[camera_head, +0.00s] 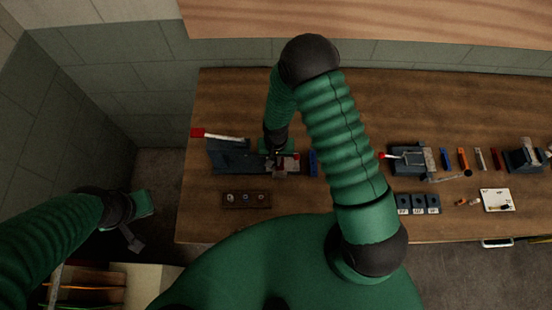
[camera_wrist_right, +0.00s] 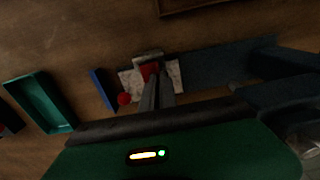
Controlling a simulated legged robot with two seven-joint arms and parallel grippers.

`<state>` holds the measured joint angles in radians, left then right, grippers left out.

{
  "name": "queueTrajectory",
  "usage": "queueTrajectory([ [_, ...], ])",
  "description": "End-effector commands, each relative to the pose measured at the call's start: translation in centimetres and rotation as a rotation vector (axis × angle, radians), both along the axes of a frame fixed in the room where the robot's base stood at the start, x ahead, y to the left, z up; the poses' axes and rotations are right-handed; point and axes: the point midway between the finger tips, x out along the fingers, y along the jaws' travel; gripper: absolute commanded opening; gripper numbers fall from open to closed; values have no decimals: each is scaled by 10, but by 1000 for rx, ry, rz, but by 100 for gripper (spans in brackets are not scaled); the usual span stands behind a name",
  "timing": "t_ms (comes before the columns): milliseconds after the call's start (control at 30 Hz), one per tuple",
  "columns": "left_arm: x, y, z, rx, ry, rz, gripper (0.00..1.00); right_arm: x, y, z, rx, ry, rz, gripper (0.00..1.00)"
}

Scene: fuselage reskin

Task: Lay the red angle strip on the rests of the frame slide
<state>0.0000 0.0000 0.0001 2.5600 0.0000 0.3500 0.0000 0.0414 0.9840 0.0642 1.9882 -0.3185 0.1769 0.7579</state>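A red piece (camera_wrist_right: 150,69), seemingly the red angle strip, shows at the tips of my right gripper (camera_wrist_right: 155,90). Its fingers are close together and appear shut on it, partly hiding it. It lies over a pale plate and a small grey bracket (camera_wrist_right: 148,57) on the dark blue slide fixture (camera_head: 230,156). In the head view my right gripper (camera_head: 276,155) is low over the fixture's right end. A red ball knob (camera_wrist_right: 124,99) is beside the fingers. My left gripper (camera_head: 131,222) hangs off the table's left side, away from the fixture; its fingers are unclear.
A red-tipped lever (camera_head: 198,133) rises from the fixture. A blue bar (camera_head: 313,162) lies right of it, and a teal tray (camera_wrist_right: 40,105) beyond. A wooden block (camera_head: 246,199) lies in front. A second fixture (camera_head: 408,160) and several coloured strips fill the table's right.

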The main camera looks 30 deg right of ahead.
Motion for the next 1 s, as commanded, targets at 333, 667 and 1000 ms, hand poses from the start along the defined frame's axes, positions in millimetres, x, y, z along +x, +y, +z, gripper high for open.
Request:
queueTrajectory([
  [333,0,0,-9,0,0,0,0,0,0,-10,0,0,0,0],
  [667,0,0,-11,0,0,0,0,0,0,-13,0,0,0,22],
  [1000,0,0,-11,0,0,0,0,0,0,-12,0,0,0,28],
])
